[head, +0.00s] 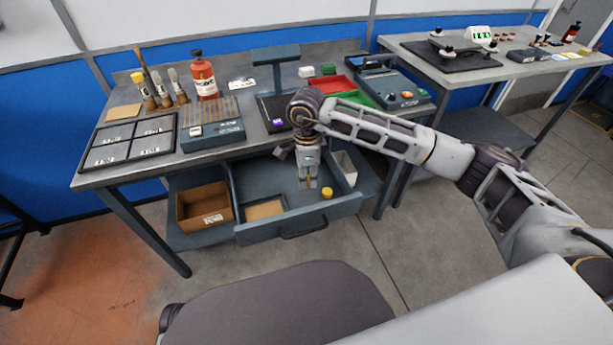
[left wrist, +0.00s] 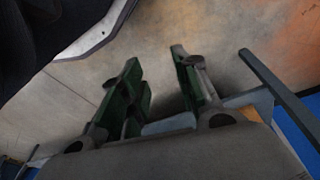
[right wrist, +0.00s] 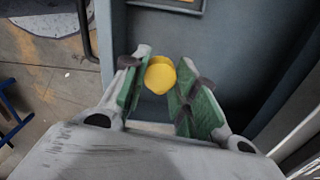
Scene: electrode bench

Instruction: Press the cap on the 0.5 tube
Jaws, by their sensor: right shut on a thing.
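My right gripper (head: 308,186) points down into the open drawer (head: 322,213). Its green-padded fingers (right wrist: 158,92) are closed on the sides of a round yellow piece (right wrist: 159,75), which looks like a cap. Only its smooth yellow top shows clearly; what is under it is hidden. In the head view, a yellow round piece (head: 327,192) shows in the drawer just right of the fingers. I cannot tell if it is the same piece. My left gripper (left wrist: 160,80) is open and empty over the floor, outside the head view. I cannot identify the 0.5 tube.
A cardboard box (head: 203,208) stands left of the drawer. On the bench are a labelled dark tray (head: 126,140), a red-brown bottle (head: 204,78), brushes in holders, a blue-grey device (head: 212,135), a dark stand (head: 276,56) and a red bin (head: 334,84). My right arm spans the bench front.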

